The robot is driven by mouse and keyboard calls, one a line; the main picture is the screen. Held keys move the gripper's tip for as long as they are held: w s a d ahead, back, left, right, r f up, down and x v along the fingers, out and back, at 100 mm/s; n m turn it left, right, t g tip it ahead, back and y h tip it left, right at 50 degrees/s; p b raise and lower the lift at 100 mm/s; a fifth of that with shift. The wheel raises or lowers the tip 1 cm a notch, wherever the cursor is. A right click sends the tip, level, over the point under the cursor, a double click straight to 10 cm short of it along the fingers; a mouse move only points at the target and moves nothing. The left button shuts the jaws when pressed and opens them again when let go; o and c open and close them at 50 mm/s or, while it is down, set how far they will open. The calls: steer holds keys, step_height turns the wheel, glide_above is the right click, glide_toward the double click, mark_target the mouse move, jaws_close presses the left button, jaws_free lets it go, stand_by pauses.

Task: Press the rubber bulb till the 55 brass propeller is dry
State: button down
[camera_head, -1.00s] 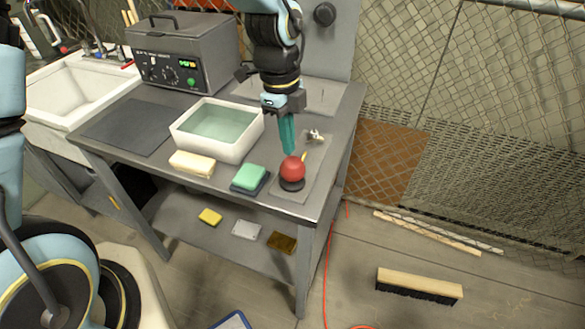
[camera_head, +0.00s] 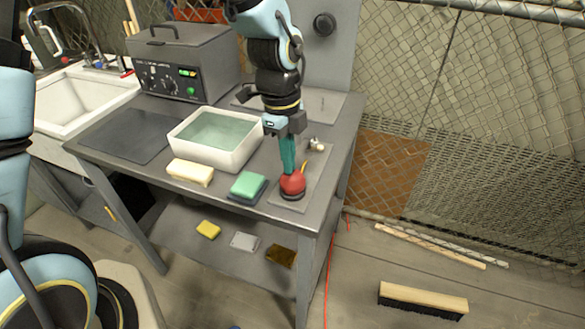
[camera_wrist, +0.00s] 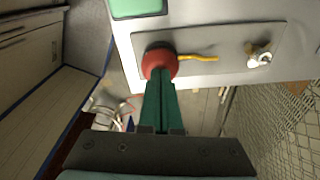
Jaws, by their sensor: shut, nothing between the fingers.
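The red rubber bulb (camera_head: 293,187) sits on a dark base on a grey plate (camera_head: 312,181) at the bench's front right. A yellow nozzle points from it toward the small brass propeller (camera_head: 317,145) at the back of the plate. The propeller also shows in the wrist view (camera_wrist: 259,57); I cannot tell if it is wet. My gripper (camera_head: 289,171) has green fingers pointing down, shut and empty, with the tips at the top of the bulb. In the wrist view the fingertips (camera_wrist: 159,78) overlap the bulb (camera_wrist: 158,62), which looks pressed flatter.
A white tub of water (camera_head: 175,136) stands left of my gripper. A cream sponge (camera_head: 190,172) and a green sponge (camera_head: 248,184) lie in front. A grey machine (camera_head: 180,62) is at the back. A wire fence (camera_head: 490,130) stands to the right.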

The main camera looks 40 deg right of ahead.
steer(key=w, duration=0.1)
steer(key=w+p, duration=0.1)
steer(key=a+r+p, duration=0.1)
steer(key=shift+w, duration=0.4)
step_height(320, 180, up, 11)
steer(key=w+b, duration=0.1)
steer(key=shift+a+f+b, duration=0.15)
steer(key=shift+a+b, duration=0.1)
steer(key=shift+b, duration=0.15)
stand_by(0.4)
